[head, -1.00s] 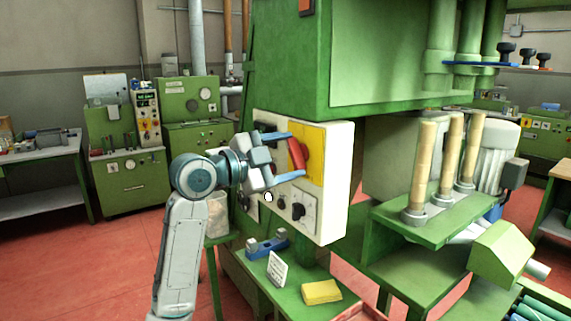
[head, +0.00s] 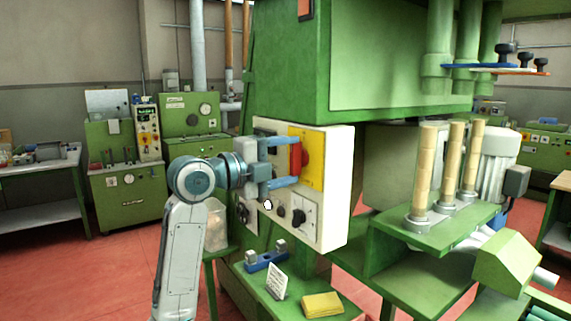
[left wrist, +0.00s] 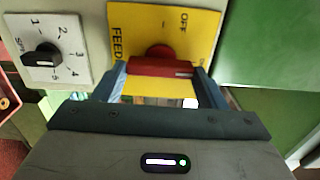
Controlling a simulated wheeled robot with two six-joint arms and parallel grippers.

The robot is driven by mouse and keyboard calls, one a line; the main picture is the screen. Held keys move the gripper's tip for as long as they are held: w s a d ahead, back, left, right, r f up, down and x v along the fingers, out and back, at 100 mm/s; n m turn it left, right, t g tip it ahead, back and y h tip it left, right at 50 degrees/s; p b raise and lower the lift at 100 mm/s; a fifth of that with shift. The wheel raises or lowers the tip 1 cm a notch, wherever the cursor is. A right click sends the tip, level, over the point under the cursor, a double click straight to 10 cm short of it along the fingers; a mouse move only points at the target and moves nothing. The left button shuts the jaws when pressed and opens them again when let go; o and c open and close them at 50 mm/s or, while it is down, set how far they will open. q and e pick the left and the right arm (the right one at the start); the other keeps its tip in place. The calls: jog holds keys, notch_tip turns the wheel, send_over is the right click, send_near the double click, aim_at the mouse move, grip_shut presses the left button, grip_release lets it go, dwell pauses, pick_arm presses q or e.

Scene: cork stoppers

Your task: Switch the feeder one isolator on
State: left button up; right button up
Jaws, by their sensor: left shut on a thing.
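The feeder isolator is a red handle (head: 296,157) on a yellow plate (head: 314,172), on the white front panel of the green machine. The handle stands about upright in the head view. My left gripper (head: 293,161) is shut on it, one blue finger at its upper end and one at its lower end. In the left wrist view the red handle (left wrist: 160,67) lies across between the fingertips of the left gripper (left wrist: 161,72). The yellow plate (left wrist: 195,30) shows "OFF" and part of "FEED"; other lettering is hidden. My right gripper is not in view.
A numbered black selector knob (left wrist: 42,56) sits beside the yellow plate; it also shows low on the white panel (head: 331,215). Below are a green bench with a blue fixture (head: 264,262), a white card (head: 277,280) and a yellow pad (head: 321,304).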

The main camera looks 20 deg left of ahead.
pick_arm(q)
jog(key=shift+f, duration=0.1)
dwell(0.3)
jog(key=o, duration=1)
jog(key=shift+s+a, duration=0.35)
jog(key=shift+s, duration=0.05)
jog(key=shift+b+v, duration=1.4)
jog(key=shift+v, duration=3.5)
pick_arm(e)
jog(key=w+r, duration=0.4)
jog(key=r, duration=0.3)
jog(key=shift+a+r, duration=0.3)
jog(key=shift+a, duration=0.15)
